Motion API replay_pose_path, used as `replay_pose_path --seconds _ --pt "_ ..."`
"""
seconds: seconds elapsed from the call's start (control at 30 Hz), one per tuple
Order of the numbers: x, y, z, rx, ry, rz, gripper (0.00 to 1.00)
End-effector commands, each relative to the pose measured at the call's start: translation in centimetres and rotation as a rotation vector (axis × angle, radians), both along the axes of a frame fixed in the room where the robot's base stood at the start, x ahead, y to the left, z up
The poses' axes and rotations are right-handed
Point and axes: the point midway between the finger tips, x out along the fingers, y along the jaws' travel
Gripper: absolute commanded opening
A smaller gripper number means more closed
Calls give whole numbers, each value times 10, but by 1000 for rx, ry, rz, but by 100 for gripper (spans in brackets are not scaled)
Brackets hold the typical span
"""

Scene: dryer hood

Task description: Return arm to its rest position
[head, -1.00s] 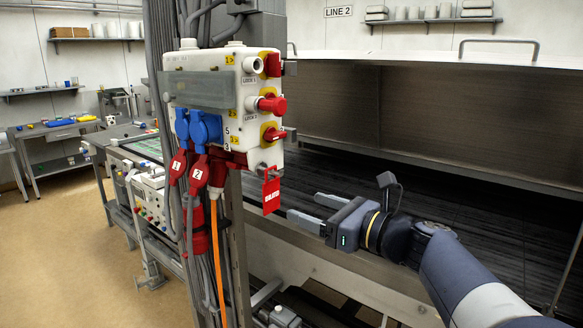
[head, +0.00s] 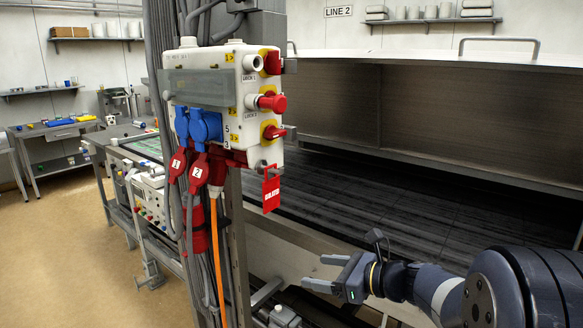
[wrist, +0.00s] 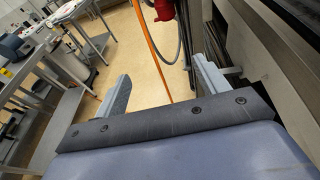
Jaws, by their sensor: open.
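My gripper (head: 322,272) is open and empty in the head view, at the lower right of the switch box, in front of the dryer's side. Its fingers point left, and my arm reaches in from the lower right. In the wrist view my gripper (wrist: 162,88) shows two spread grey fingers with the floor and an orange cable between them. The white switch box (head: 220,105) hangs on the column with red rotary switches on its right face. A red tag (head: 271,190) hangs from a lock at its lower right corner, apart from my gripper.
The dryer hood (head: 430,65) stands raised over the dark belt (head: 390,205) at right. Blue and red plugs with hanging cables and an orange cable (head: 219,270) run down the column. A workbench (head: 62,132) stands far left. The tan floor (head: 90,260) is open at left.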

Motion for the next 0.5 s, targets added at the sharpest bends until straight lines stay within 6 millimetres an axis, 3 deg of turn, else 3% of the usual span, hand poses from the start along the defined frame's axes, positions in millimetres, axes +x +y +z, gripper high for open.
replay_pose_path --seconds 0.5 --pt "0 -12 -100 -200 98 217 70"
